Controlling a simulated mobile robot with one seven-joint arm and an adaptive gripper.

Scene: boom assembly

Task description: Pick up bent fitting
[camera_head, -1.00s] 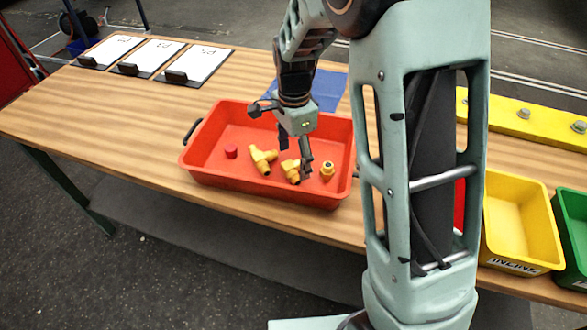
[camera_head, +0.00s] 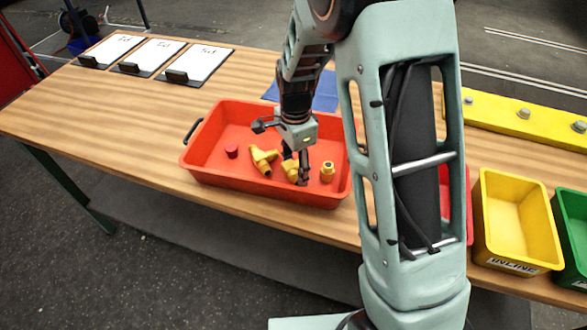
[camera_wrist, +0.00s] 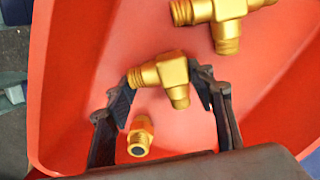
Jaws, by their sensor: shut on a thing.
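The bent fitting (camera_wrist: 164,76) is a gold-coloured elbow piece. In the wrist view it sits between the two dark fingers of my gripper (camera_wrist: 163,92), which are shut on it. In the head view my gripper (camera_head: 296,174) reaches down into the red tray (camera_head: 215,178), and the bent fitting (camera_head: 289,168) shows partly behind the fingers. Whether the fitting still touches the tray floor cannot be told.
A gold tee fitting (camera_head: 263,159), a small red cap (camera_head: 232,151) and a short straight fitting (camera_head: 327,171) lie in the tray. The straight fitting (camera_wrist: 140,137) is close to one finger. A yellow bin (camera_head: 518,220) and a green bin stand at right.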

